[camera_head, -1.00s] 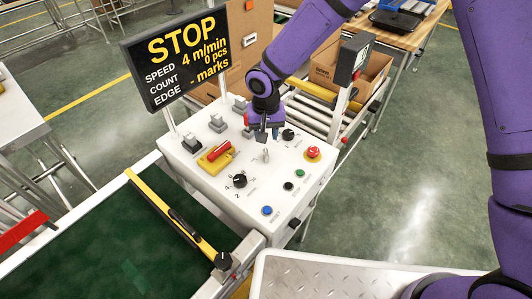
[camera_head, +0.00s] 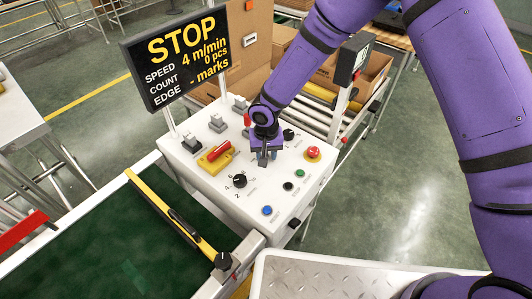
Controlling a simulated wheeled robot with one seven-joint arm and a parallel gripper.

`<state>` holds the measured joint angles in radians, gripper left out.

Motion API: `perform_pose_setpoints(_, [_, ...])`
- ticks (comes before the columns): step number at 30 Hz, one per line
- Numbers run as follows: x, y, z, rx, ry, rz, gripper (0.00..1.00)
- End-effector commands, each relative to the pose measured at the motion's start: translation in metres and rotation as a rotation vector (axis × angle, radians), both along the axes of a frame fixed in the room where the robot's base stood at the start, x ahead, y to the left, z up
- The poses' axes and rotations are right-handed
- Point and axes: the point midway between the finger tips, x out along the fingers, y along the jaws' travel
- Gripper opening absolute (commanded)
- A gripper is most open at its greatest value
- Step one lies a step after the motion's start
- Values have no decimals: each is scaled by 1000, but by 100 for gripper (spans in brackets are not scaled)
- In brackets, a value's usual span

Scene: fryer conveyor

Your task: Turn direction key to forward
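My gripper (camera_head: 267,158) points down at the white control panel (camera_head: 222,192), right over the spot of the small silver direction key. The fingertips hide the key, so its position does not show. I cannot tell whether the fingers touch the key or are closed on it. The display (camera_head: 180,60) behind the panel reads STOP, 4 m/min, 0 pcs.
Around my gripper are a black knob (camera_head: 289,134), a red emergency stop (camera_head: 313,153), a black dial (camera_head: 240,181), a red-handled yellow switch (camera_head: 215,157), and blue (camera_head: 267,210), black (camera_head: 288,186) and green (camera_head: 300,173) buttons. A green conveyor belt (camera_head: 90,250) runs at lower left.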

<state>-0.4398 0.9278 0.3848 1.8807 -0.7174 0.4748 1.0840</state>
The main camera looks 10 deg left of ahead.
Motion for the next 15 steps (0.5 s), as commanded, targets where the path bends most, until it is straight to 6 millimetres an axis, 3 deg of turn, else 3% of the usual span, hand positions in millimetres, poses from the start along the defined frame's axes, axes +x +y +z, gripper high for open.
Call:
perform_pose_setpoints(1, [0, 0, 0, 0, 0, 0, 24])
perform_pose_setpoints(4, [0, 0, 0, 0, 0, 0, 1])
perform_pose_setpoints(15, [0, 0, 0, 0, 0, 32, 0])
